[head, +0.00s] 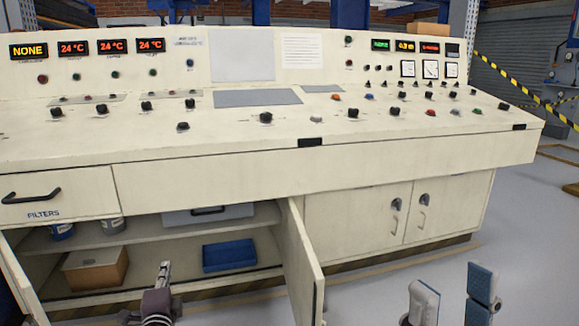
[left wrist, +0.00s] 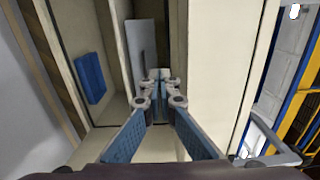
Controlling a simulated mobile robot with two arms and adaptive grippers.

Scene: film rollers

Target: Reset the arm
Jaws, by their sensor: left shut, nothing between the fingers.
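My left gripper (head: 164,272) is at the lower left of the head view, in front of the open cabinet, and looks narrow and shut with nothing held. In the left wrist view its fingers (left wrist: 159,78) show, with the cabinet interior beyond. My right gripper (head: 452,296) is at the lower right of the head view. Its two blue-padded fingers stand well apart over the floor with nothing between them. Both arms are mostly out of the frame.
The cream control console (head: 220,180) fills the view. Its open cabinet door (head: 303,262) juts out right of my left gripper. Inside are a cardboard box (head: 96,270), a blue tray (head: 229,256) and cans (head: 112,225). Grey floor (head: 530,220) is free at right.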

